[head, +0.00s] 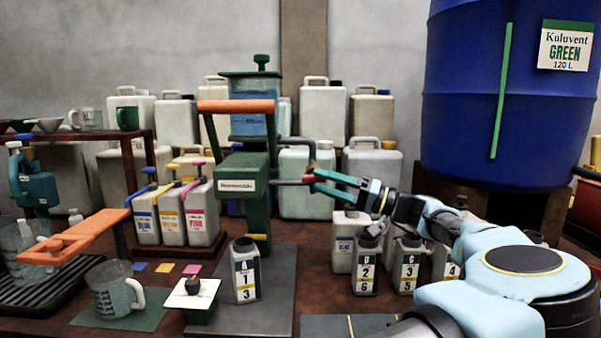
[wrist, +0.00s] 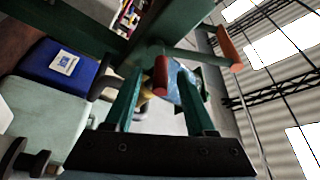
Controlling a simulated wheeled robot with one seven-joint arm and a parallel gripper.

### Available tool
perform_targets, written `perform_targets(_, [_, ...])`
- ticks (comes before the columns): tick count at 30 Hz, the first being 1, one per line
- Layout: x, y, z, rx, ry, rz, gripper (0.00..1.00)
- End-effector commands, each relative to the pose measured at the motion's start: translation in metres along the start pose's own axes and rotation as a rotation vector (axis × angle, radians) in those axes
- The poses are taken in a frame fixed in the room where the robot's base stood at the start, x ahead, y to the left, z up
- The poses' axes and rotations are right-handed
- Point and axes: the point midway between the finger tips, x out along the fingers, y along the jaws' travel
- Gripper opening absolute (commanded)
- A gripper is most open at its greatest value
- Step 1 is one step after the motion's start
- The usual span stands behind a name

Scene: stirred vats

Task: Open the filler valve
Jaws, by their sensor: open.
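The filler is a green stand (head: 243,190) with a blue-filled tank and a wide orange lever (head: 236,106) on top. A short red-brown handle (head: 292,182), apparently the valve's, sticks out from its right side. My gripper (head: 318,180) is open at the free end of this handle. In the wrist view the handle's red end (wrist: 160,76) shows between the two spread green fingers of my gripper (wrist: 162,82). I cannot tell whether either finger touches it. The orange lever also shows in the wrist view (wrist: 230,48). The valve body is partly hidden.
A numbered bottle (head: 245,272) stands on the dark plate under the filler. Several similar bottles (head: 366,265) stand below my arm. A big blue drum (head: 465,100) is at the right. White canisters (head: 323,112) line the back. An orange-handled press (head: 75,238) is at the left.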

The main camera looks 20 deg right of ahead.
Motion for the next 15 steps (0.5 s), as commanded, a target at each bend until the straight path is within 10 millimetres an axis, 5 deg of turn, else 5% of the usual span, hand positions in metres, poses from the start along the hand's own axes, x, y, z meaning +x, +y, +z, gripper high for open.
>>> perform_targets(7, [0.043,-0.001,-0.001,0.001,-0.001,-0.001,0.55])
perform_targets(15, [0.060,0.000,0.000,0.001,0.001,0.001,0.55])
